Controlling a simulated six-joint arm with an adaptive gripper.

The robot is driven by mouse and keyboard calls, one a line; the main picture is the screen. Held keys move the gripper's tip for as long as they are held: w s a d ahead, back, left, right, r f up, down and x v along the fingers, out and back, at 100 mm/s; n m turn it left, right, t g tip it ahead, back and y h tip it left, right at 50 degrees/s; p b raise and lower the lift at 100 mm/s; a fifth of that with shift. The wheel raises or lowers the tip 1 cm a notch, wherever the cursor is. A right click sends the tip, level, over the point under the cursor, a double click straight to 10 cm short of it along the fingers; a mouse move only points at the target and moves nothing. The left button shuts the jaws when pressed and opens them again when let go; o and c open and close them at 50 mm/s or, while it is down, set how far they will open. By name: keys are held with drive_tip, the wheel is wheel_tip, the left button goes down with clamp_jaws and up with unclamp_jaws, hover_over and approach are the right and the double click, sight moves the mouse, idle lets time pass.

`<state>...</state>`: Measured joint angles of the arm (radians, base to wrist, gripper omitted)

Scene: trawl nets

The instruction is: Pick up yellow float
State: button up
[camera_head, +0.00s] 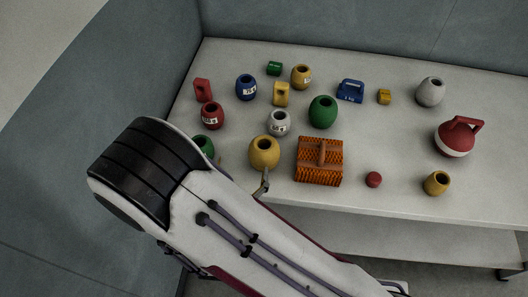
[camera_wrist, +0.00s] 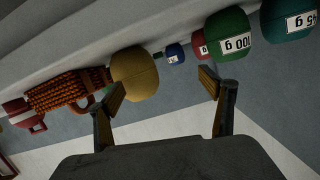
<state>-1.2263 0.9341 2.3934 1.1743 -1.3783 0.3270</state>
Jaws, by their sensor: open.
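A large round yellow float (camera_head: 264,152) with a dark hole in its top stands near the front edge of the table. In the wrist view the yellow float (camera_wrist: 133,68) is ahead of my left-hand finger, mostly left of the gap between the fingers. My gripper (camera_wrist: 162,92) is open, with nothing between its fingertips. In the head view my gripper (camera_head: 245,179) is just in front of the yellow float, largely hidden behind my arm; one finger shows. Contact with the float cannot be told. Smaller yellow rounded pieces (camera_head: 301,77) (camera_head: 437,183) stand elsewhere on the table.
An orange ribbed block with a handle (camera_head: 320,162) stands close right of the float. A green float (camera_head: 204,144) is close left, partly hidden by my arm. A silver float (camera_head: 279,123) is behind. The table (camera_head: 400,150) has free room at right centre.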

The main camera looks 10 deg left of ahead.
sight(262, 167)
drive_tip(key=shift+n+t, duration=0.7)
drive_tip(key=shift+n, duration=0.1)
drive_tip(key=shift+s+d+f, duration=0.1)
drive_tip(key=shift+d+f, duration=0.35)
drive_tip(key=shift+d, duration=0.5)
drive_tip(key=shift+d+f, duration=0.45)
drive_tip(key=shift+d, duration=0.55)
drive_tip(key=shift+s+d+f, duration=0.1)
drive_tip(key=shift+d+f, duration=0.35)
drive_tip(key=shift+d, duration=0.5)
drive_tip(key=shift+w, duration=0.1)
drive_tip(key=shift+w+f, duration=0.2)
drive_tip(key=shift+w, duration=1.05)
drive_tip(key=shift+w, duration=0.15)
drive_tip(key=shift+w+a, duration=0.15)
drive_tip(key=shift+w, duration=0.5)
drive_tip(key=shift+w+a, duration=0.15)
drive_tip(key=shift+w, duration=0.45)
drive_tip(key=shift+w+a+f, duration=0.1)
drive_tip(key=shift+w+f, duration=0.05)
drive_tip(key=shift+w, duration=1.05)
drive_tip(key=shift+c, duration=0.3)
drive_tip(key=c, duration=1.2)
